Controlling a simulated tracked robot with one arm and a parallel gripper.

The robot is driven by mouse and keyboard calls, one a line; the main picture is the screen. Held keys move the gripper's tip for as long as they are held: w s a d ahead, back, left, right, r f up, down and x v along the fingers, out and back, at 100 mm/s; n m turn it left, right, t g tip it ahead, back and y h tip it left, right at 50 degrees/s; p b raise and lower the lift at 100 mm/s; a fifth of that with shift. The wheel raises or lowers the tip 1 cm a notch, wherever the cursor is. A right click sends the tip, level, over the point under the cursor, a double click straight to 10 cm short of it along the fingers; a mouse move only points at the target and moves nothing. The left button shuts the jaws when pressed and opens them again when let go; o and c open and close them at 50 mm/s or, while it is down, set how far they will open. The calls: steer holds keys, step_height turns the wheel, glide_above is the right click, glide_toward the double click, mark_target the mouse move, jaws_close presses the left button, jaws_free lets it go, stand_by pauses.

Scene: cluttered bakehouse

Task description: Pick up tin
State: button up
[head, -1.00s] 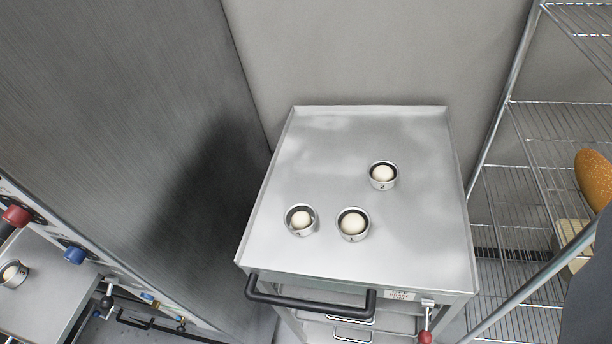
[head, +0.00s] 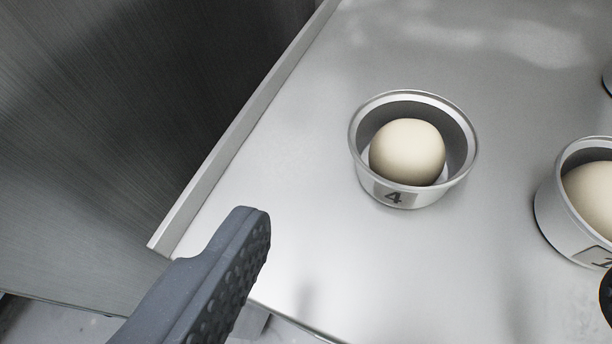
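A round metal tin (head: 396,194) marked 4 stands upright on the steel cart top, with a pale dough ball in it. A second tin (head: 560,222) with a dough ball stands to its right, cut by the picture's edge; its number is only partly visible. A sliver of a third tin (head: 608,78) shows at the far right edge. My gripper (head: 430,255) is open and empty, nearer the camera than tin 4. Its grey, studded left finger shows at lower left; a dark shape at the right edge may be the other finger.
The steel cart top (head: 290,170) is bare left of and behind tin 4. A raised rim (head: 245,125) runs along its left side, beside a dark metal wall panel (head: 110,120). The cart's front edge passes below the gripper finger.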

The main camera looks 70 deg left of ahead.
mark_target(416, 145)
steer(key=x, duration=0.8)
steer(key=shift+w, duration=0.1)
steer(key=shift+f+x, duration=0.25)
steer(key=shift+x, duration=2.45)
steer(key=shift+d, duration=0.15)
steer(key=c, duration=1)
